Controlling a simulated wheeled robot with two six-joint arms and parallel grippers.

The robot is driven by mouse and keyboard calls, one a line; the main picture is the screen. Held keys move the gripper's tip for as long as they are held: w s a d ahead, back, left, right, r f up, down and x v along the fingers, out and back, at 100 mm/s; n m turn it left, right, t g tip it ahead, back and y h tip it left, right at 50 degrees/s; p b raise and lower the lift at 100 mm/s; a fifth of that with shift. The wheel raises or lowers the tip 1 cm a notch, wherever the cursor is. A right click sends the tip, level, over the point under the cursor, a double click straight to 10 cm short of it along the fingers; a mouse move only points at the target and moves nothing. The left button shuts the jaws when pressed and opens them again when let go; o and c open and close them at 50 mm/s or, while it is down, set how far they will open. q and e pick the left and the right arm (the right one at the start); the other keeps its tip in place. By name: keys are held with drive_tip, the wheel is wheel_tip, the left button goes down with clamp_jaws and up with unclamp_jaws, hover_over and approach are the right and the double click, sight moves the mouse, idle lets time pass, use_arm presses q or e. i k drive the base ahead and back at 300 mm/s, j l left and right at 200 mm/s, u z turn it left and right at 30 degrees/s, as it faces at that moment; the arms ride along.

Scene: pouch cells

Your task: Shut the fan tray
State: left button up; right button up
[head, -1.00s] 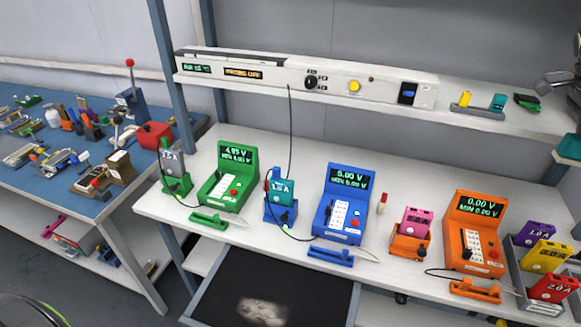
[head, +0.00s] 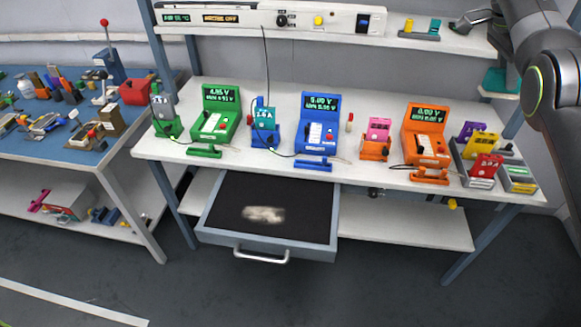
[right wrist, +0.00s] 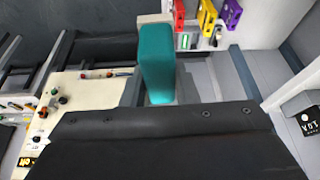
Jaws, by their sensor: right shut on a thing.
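The fan tray (head: 310,247) is pulled out below the front of the bench in the head view. It has a grey frame, a black bed with a pale dusty patch, and a silver bar handle (head: 262,259). My right gripper (head: 465,22) is at the upper right by the high shelf, far from the tray; its fingertips are unclear there. In the right wrist view a teal block (right wrist: 157,65) stands upright in front of the dark gripper body, and the gripper is shut on it. My left gripper is out of view.
The bench (head: 380,185) holds a green tester (head: 215,122), a blue tester (head: 317,130) and an orange tester (head: 426,140). Coloured cells stand in a grey bin (head: 466,172). A blue-topped side table (head: 75,150) stands left. The floor before the tray is clear.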

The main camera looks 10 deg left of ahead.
sight(286, 216)
drive_tip(key=u, duration=1.4)
drive_tip(key=l+u, duration=0.35)
drive_tip(key=l, duration=0.35)
drive_tip(key=l+u, duration=0.35)
drive_tip(key=l, duration=0.4)
